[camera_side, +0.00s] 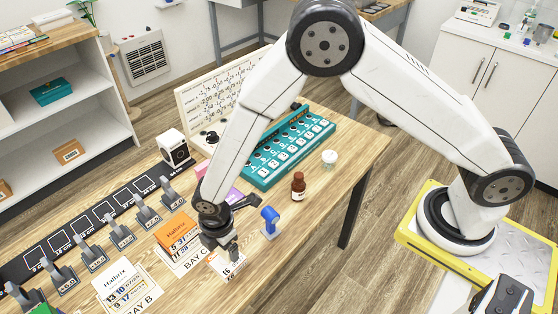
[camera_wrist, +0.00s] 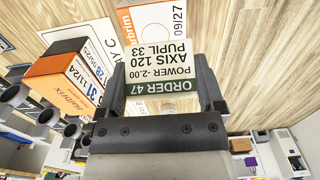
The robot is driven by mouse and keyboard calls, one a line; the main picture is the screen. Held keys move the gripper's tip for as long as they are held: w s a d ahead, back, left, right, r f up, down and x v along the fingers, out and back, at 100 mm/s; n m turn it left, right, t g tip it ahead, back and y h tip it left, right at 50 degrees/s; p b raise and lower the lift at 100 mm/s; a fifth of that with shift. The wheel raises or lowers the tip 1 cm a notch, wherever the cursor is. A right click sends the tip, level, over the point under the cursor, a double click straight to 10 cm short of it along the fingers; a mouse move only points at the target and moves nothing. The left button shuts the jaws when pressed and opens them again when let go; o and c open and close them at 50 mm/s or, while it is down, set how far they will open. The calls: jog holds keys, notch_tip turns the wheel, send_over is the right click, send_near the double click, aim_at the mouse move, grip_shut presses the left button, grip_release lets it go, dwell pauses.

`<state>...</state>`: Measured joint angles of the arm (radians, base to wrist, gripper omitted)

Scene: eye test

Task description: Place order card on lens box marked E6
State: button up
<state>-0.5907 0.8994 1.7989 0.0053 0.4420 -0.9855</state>
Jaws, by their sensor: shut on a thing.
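The order card (camera_wrist: 160,68), white with a green band reading "ORDER 47", is between the fingers of my gripper (camera_wrist: 160,80) in the wrist view. It reads "AXIS 120", "POWER -2.00" and "PUPIL 33". A white box with an orange end (camera_wrist: 152,20) lies beyond it, partly covered by the card. An orange and white lens box (camera_side: 176,238) stands on the BAY C sheet (camera_side: 190,262); another (camera_side: 120,285) is at BAY B. I cannot read E6 on any box.
A blue stamp-like object (camera_side: 269,221) and a brown bottle (camera_side: 298,186) stand right of my gripper. A teal tray (camera_side: 262,182) and a white chart board (camera_side: 190,95) are behind. Several grey holders (camera_side: 145,215) line a black strip at left.

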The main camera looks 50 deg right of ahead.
aim_at(223, 253)
jog(key=shift+f, duration=0.15)
jog(key=shift+w+a+f, duration=0.15)
jog(key=shift+w+f, duration=0.1)
jog(key=shift+f, duration=1.5)
jog(key=shift+f, duration=0.15)
jog(key=o, duration=0.9)
jog(key=shift+r, duration=0.2)
jog(key=shift+r, duration=5.95)
